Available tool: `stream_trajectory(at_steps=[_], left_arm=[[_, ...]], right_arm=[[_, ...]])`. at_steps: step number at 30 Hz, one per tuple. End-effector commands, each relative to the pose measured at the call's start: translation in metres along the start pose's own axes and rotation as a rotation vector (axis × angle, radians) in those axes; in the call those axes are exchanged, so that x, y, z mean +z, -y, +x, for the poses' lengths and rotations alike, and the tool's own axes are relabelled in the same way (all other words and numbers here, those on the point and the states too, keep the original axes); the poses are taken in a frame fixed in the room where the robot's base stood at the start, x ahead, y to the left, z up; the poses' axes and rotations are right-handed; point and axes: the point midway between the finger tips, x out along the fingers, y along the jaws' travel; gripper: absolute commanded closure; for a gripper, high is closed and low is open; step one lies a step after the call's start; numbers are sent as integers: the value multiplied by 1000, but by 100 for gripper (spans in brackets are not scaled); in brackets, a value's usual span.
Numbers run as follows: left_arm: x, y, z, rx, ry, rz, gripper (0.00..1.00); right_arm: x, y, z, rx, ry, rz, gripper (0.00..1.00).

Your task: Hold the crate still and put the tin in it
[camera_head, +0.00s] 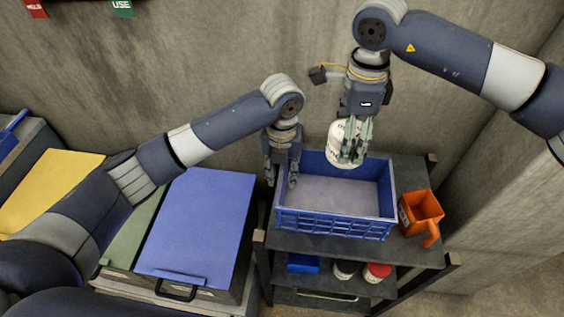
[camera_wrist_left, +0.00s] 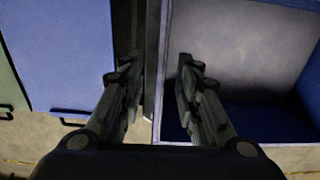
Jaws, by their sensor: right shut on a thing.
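The blue crate (camera_head: 335,226) stands on the top shelf of a dark cart, and its visible inside is empty. My left gripper (camera_head: 281,180) is at the crate's left wall, pointing down. In the left wrist view its fingers (camera_wrist_left: 158,88) are apart, one on each side of the crate's wall (camera_wrist_left: 155,60), with gaps visible. The white tin (camera_head: 340,157) with dark lettering is in my right gripper (camera_head: 352,150), which is shut on it. The tin is held above the back part of the crate, slightly tilted.
An orange scoop-like container (camera_head: 420,210) stands right of the crate on the cart top (camera_head: 400,245). The lower shelf holds a small blue box (camera_head: 303,263) and tins, one red-topped (camera_head: 378,271). A blue-lidded bin (camera_head: 200,225) stands left. A concrete wall is behind.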

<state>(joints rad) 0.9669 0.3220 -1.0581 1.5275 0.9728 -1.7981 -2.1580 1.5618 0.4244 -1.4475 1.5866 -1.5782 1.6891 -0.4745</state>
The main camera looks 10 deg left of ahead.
Motion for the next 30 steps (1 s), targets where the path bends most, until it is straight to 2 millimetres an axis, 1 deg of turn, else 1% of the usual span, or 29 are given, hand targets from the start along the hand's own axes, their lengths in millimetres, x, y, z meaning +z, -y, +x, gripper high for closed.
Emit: stream_trajectory(at_steps=[1,6,9,12,17,25,26,27,29,30], left_arm=[[-1,0,11,1,-5,-1,69],[-1,0,42,0,-4,-2,69],[-1,0,57,0,-3,-1,69],[0,0,67,-1,-2,-1,69],[0,0,75,-2,0,-2,69],[0,0,76,-2,0,-1,69],[0,0,76,-2,0,-2,74],[0,0,76,-2,0,-2,83],[0,0,76,-2,0,-2,96],[0,0,76,-2,0,-2,100]], right_arm=[[0,0,-1,-1,1,0,66],[0,0,-1,-1,1,0,66],[0,0,-1,-1,1,0,66],[0,0,-1,-1,1,0,66],[0,0,-1,-1,1,0,66],[0,0,-1,-1,1,0,66],[0,0,-1,-1,1,0,66],[0,0,-1,-1,1,0,66],[0,0,-1,-1,1,0,66],[0,0,-1,-1,1,0,66]])
